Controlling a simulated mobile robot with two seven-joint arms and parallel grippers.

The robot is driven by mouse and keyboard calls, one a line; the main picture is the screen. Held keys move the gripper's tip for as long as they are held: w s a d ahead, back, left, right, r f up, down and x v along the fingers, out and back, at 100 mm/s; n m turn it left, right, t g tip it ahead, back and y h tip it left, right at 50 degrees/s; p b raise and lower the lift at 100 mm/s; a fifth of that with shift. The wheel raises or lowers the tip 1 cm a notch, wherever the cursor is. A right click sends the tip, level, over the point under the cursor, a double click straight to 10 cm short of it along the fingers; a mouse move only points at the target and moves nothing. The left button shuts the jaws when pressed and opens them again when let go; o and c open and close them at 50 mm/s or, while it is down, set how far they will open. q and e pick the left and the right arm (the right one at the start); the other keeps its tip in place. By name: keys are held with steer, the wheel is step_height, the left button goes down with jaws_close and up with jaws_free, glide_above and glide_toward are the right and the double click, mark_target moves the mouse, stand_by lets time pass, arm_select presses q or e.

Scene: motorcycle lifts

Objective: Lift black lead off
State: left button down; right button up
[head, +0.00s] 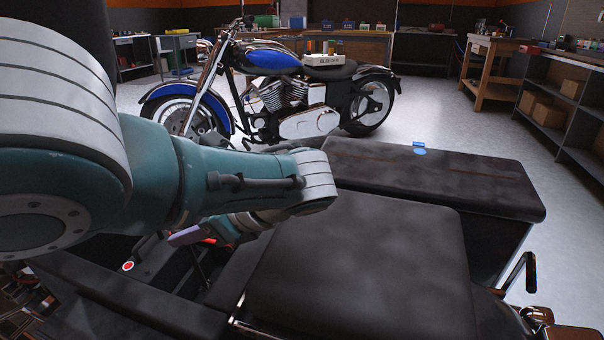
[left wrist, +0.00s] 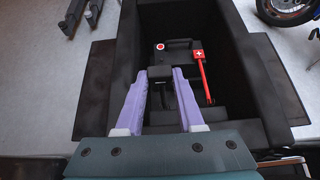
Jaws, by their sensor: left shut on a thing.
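My left gripper (head: 187,236) has purple fingers and reaches down into a dark open compartment in the head view. In the left wrist view the gripper (left wrist: 161,78) is shut on the black lead (left wrist: 158,74), a dark block-like end between the fingers. Its lower part is hard to make out against the dark interior. The red lead (left wrist: 203,80) stands to the right, apart from the fingers, with a red tag bearing a white cross (left wrist: 197,56). A dark battery-like box (left wrist: 178,46) with a red-and-white round mark lies beyond. My right gripper is not in view.
Dark compartment walls (left wrist: 259,75) surround the leads closely. A black padded seat (head: 360,255) and a long dark lid (head: 440,178) lie right of my arm. A blue motorcycle (head: 300,122) stands behind, with open grey floor around it.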

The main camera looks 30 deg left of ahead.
arm_select(q)
steer(key=shift+f, duration=0.1)
steer(key=c, duration=0.5)
jaws_free()
steer(key=p+v, duration=0.1)
steer(key=v, duration=0.9)
steer(key=shift+a, duration=0.1)
steer(key=shift+p, duration=0.3)
